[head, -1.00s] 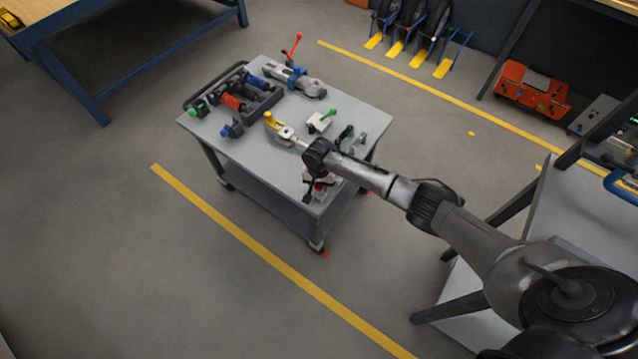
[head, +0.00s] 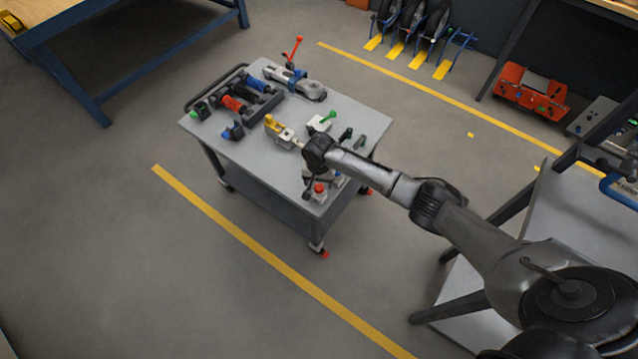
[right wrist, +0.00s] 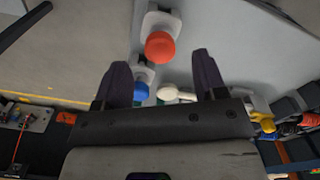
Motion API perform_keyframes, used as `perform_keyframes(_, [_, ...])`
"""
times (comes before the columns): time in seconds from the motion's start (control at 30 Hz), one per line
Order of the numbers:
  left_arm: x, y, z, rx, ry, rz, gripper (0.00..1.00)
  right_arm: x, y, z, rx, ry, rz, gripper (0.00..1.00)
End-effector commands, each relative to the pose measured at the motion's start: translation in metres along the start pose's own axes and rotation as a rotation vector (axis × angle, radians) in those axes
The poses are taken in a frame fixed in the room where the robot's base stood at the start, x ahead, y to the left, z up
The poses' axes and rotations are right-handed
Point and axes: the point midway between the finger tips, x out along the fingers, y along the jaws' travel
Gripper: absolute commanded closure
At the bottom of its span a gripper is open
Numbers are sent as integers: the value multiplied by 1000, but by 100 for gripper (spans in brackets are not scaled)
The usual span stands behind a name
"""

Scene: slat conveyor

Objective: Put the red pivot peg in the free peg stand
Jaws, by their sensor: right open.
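The red pivot peg (head: 319,188) stands at the near right corner of the grey cart top, its round red cap upright. In the right wrist view the red cap (right wrist: 160,46) sits on a white block, just beyond my fingertips and between their lines. My right gripper (right wrist: 162,78) is open and empty, and its fingers do not touch the cap. In the head view my right wrist hides much of the gripper and the cart behind it. A blue cap (right wrist: 141,91) on a white block shows between the fingers. I cannot tell which stand is free. My left gripper is not in view.
A yellow-topped piece (head: 272,123) and a green-handled piece (head: 329,117) stand near mid-cart. The cart's near left top is clear.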

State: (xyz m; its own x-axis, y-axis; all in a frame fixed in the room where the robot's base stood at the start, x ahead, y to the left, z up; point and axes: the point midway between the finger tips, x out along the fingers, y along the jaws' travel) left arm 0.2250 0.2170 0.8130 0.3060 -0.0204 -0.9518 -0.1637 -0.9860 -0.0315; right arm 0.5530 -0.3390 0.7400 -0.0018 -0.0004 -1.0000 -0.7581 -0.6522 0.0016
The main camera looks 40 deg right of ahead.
Motion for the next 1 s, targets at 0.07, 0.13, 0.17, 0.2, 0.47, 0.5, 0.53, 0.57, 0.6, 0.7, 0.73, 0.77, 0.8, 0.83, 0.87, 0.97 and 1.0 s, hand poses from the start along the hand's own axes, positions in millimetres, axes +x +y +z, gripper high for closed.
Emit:
perform_keyframes(0.07, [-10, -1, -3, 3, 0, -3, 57, -22, 0, 0, -1, 2, -2, 35])
perform_keyframes(0.13, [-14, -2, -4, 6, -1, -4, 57, -36, 0, -1, -1, 2, -2, 35])
perform_keyframes(0.17, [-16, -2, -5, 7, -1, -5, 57, -41, 0, -1, -1, 2, -1, 35])
perform_keyframes(0.2, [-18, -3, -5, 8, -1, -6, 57, -49, 0, 0, -2, 2, -2, 35])
perform_keyframes(0.47, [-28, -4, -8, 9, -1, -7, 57, -87, 0, 0, -1, 1, -1, 35])
perform_keyframes(0.5, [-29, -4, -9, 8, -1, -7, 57, -90, 0, 0, 0, 1, -1, 35])
perform_keyframes(0.53, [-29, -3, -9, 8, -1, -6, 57, -93, 0, 0, 0, 1, -1, 35])
perform_keyframes(0.57, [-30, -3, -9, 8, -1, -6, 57, -95, 0, 0, 0, 1, -1, 35])
perform_keyframes(0.6, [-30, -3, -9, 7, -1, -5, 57, -98, 0, 0, 0, 1, -1, 35])
perform_keyframes(0.7, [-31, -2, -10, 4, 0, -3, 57, -102, 0, 0, 0, 1, 0, 35])
perform_keyframes(0.73, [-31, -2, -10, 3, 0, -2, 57, -102, 0, 0, 0, 1, 0, 35])
perform_keyframes(0.77, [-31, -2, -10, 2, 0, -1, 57, -103, 0, 0, 0, 1, 0, 35])
perform_keyframes(0.8, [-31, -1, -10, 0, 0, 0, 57, -103, 0, 0, 0, 1, 0, 35])
perform_keyframes(0.83, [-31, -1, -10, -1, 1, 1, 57, -103, 0, 0, 0, 1, 0, 35])
perform_keyframes(0.87, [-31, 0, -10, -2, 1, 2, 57, -103, 0, 0, 0, 1, 0, 35])
perform_keyframes(0.97, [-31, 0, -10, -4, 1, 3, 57, -103, 0, 0, 0, 1, 0, 35])
perform_keyframes(1.0, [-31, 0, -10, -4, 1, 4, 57, -103, 0, 0, 0, 1, 0, 35])
